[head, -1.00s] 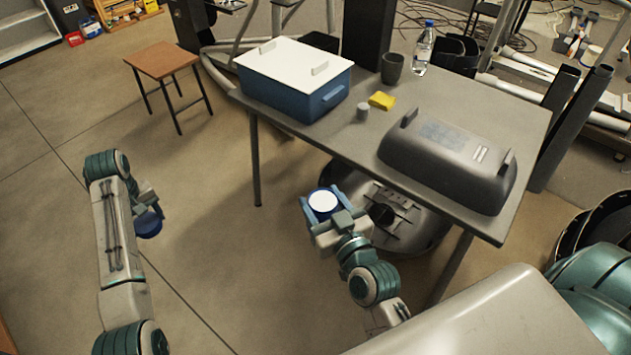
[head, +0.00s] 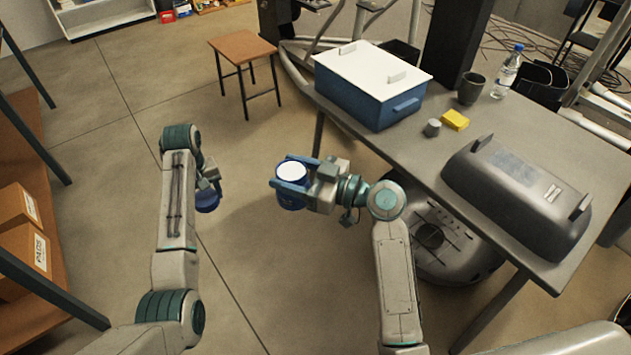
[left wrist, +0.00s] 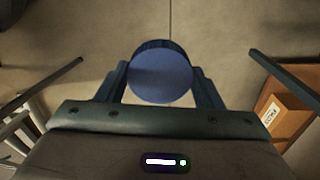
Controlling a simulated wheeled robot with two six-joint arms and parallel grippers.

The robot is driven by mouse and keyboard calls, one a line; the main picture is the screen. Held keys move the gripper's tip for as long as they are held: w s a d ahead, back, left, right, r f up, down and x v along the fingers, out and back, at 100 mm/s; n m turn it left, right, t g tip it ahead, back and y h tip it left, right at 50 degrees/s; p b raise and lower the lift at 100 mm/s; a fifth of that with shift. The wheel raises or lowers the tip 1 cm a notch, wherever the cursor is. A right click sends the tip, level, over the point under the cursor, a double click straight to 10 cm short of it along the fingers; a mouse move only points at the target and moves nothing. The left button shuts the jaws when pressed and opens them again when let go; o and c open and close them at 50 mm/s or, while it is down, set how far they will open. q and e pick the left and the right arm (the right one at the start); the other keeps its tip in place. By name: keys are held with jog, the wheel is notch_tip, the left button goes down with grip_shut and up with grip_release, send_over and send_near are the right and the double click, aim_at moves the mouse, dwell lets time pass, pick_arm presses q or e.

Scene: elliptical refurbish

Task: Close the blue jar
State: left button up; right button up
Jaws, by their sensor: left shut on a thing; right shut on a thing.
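My right gripper (head: 292,180) is shut on the blue jar (head: 291,201). The jar is upright, with a round white top surface inside a blue rim, held in the air left of the table. My left gripper (head: 208,186) is shut on a round blue lid-like piece (head: 207,204), held in the air to the left of the jar and apart from it. In the left wrist view the blue piece (left wrist: 161,78) sits between the two fingers, showing a flat round face and a ridged edge. The jar cannot be made out in that view.
A stool (head: 243,50) stands behind. Shelving with cartons (head: 22,245) is at left.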

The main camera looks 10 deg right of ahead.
jog(key=shift+w+a+r+n+g+y, duration=0.15)
jog(key=shift+w+a+n+g+y, duration=0.05)
jog(key=shift+a+g, duration=0.15)
jog(key=shift+w+a+r+n+g+y, duration=0.1)
jog(key=shift+w+a+n+g+y, duration=0.1)
jog(key=shift+a+g, duration=0.15)
jog(key=shift+d+f+t, duration=0.2)
jog(key=shift+f+t, duration=0.1)
jog(key=shift+f, duration=0.05)
jog(key=d+f+m+t+h, duration=0.2)
jog(key=f+m+t, duration=0.1)
jog(key=shift+s+d, duration=0.1)
jog(key=shift+d, duration=0.15)
jog(key=s+d+f+m+t+h, duration=0.1)
jog(key=s+d+m+t+h, duration=0.2)
jog(key=d+h, duration=0.4)
jog(key=s+d+f+m+t+h, duration=0.1)
jog(key=s+d+m+t+h, duration=0.2)
jog(key=s+d+m+h, duration=0.3)
jog(key=shift+s+d+f+m+h, duration=0.15)
jog(key=shift+s+d+m+h, duration=0.25)
jog(key=shift+d, duration=0.85)
jog(key=shift+w, duration=0.2)
